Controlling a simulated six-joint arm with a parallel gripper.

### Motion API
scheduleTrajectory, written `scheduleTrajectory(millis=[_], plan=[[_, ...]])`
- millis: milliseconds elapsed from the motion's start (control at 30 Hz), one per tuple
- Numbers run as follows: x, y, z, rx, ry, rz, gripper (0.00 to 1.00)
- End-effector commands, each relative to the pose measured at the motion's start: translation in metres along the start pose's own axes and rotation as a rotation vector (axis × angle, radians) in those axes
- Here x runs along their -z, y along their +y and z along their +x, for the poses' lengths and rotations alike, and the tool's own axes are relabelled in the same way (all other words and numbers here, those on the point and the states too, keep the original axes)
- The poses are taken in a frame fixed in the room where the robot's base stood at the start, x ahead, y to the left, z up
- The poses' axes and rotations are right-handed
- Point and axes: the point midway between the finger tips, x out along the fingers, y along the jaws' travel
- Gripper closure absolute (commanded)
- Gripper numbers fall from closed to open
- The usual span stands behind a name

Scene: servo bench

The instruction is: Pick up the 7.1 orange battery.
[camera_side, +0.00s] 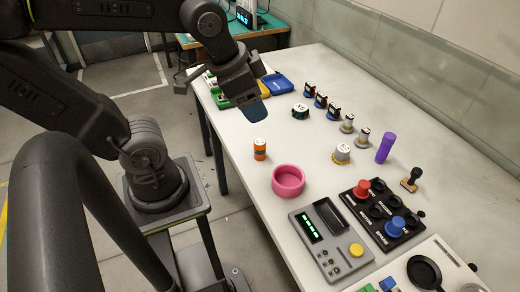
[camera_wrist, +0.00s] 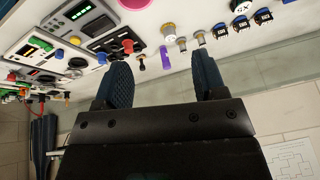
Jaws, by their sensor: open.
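The orange battery (camera_side: 260,149) is a short upright cylinder with a dark band, standing on the white bench near its left edge in the side view. Any marking on it is too small to read. My gripper (camera_side: 256,110) hangs above the bench, up and slightly left of the battery in the picture, clearly apart from it. In the wrist view my gripper (camera_wrist: 163,80) has its two dark blue pads spread wide with nothing between them. The battery does not show in the wrist view.
A pink bowl (camera_side: 288,181) stands close to the battery. A grey tester (camera_side: 330,242) and a black button panel (camera_side: 382,214) lie nearer the camera. A purple cylinder (camera_side: 385,148), a white-topped knob (camera_side: 342,153) and several small parts stand to the right. Bins (camera_side: 278,84) sit behind.

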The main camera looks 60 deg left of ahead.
Motion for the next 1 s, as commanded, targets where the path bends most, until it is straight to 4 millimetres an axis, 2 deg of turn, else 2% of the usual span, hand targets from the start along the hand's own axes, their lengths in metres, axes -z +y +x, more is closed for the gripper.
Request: scheduleTrajectory(millis=[167,400,600,800,1000], plan=[[0.006,-0.021,0.026,-0.034,-0.124,0.377,0.36],[0.006,-0.05,0.063,-0.174,-0.239,0.902,0.36],[0.002,-0.069,0.088,-0.313,-0.265,1.247,0.36],[-0.002,-0.077,0.1,-0.385,-0.258,1.404,0.36],[-0.014,-0.074,0.124,-0.398,-0.258,1.42,0.36]])
